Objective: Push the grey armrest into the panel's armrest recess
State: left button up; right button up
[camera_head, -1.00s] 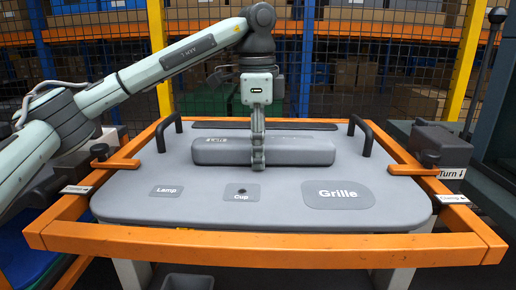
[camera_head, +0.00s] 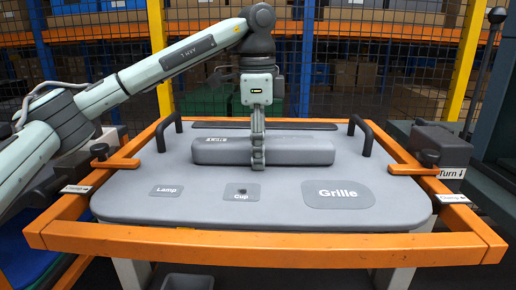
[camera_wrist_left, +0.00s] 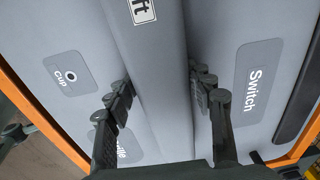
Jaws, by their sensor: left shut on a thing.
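The grey armrest (camera_head: 300,152) is a long bar lying crosswise over the rear middle of the grey panel (camera_head: 270,207). My left gripper (camera_head: 258,157) comes down over its middle and is shut on it. In the left wrist view the armrest (camera_wrist_left: 155,65) runs between the two fingers of my left gripper (camera_wrist_left: 162,92), one on each side. Lettering shows near one end of the armrest. The armrest recess is not visible; the armrest and gripper may cover it. I cannot tell whether the armrest touches the panel or is sunk in. My right gripper is out of view.
An orange frame (camera_head: 270,244) surrounds the panel, with clamps at left (camera_head: 115,163) and right (camera_head: 413,169). Black handles (camera_head: 360,133) stand at the rear corners. Flat Lamp (camera_head: 167,191), Cup (camera_head: 241,192) and Grille (camera_head: 338,194) patches lie in front. A dark strip (camera_head: 265,126) lies behind.

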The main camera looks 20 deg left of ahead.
pick_arm(q)
jog(key=shift+s+d+f, duration=0.15)
jog(key=shift+f, duration=0.5)
jog(key=shift+s+d+f, duration=0.1)
jog(key=shift+f, duration=0.55)
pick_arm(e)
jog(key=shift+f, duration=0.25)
pick_arm(q)
jog(key=shift+c, duration=1.3)
jog(key=shift+f, duration=0.15)
jog(key=shift+c, duration=0.3)
jog(key=shift+o, duration=0.9)
jog(key=shift+w+f+g, duration=0.1)
jog(key=shift+w+g, duration=0.05)
jog(key=shift+g, duration=0.15)
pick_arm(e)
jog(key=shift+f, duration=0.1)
pick_arm(q)
jog(key=shift+a+f, duration=0.15)
jog(key=shift+a, duration=0.05)
jog(key=o, duration=2)
jog(key=shift+w, duration=0.15)
jog(key=shift+o, duration=0.2)
